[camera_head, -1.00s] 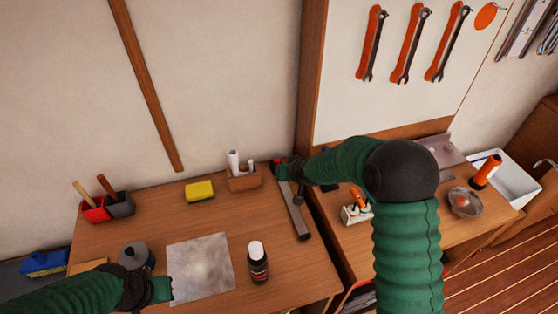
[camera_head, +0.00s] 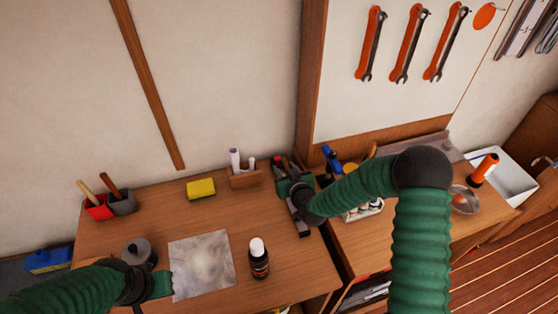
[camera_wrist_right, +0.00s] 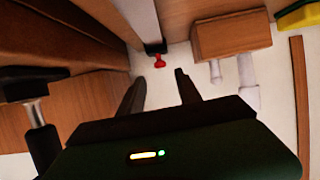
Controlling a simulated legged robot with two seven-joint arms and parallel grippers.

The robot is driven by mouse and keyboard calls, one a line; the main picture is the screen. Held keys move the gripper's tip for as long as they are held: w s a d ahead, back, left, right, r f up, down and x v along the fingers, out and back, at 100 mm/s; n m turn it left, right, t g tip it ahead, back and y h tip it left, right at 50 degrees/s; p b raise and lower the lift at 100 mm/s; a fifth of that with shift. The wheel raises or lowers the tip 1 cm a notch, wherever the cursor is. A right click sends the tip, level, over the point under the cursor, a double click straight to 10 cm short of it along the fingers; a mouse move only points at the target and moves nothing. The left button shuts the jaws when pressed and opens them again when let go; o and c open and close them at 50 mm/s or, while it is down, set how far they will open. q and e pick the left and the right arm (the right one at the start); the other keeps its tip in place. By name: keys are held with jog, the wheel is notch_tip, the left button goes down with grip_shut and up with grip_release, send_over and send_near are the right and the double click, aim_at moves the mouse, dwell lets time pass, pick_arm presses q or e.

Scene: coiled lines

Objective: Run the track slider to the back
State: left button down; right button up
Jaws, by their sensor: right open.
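The grey track (camera_head: 301,228) lies along the right side of the left table, running from front to back, and its near end is bare. A small red knob (camera_head: 277,160) shows at its back end, near the wall. In the right wrist view the red knob (camera_wrist_right: 160,61) sits on a dark block, just beyond the fingertips and apart from them. My right gripper (camera_head: 283,168) is over the back part of the track and hides some of it. In the wrist view its fingers (camera_wrist_right: 160,82) are open and empty. My left gripper (camera_head: 168,284) is at the metal sheet's left edge; its jaws are unclear.
A wooden holder with white cylinders (camera_head: 243,178) stands left of the track's back end, with a yellow sponge (camera_head: 201,189) further left. A dark bottle (camera_head: 258,262) stands beside the metal sheet (camera_head: 203,265). Red and grey pots (camera_head: 108,205) are at the far left.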

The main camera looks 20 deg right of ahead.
aim_at(278, 159)
jog(key=x, duration=0.7)
jog(key=shift+c, duration=0.3)
grip_shut()
dwell(0.9)
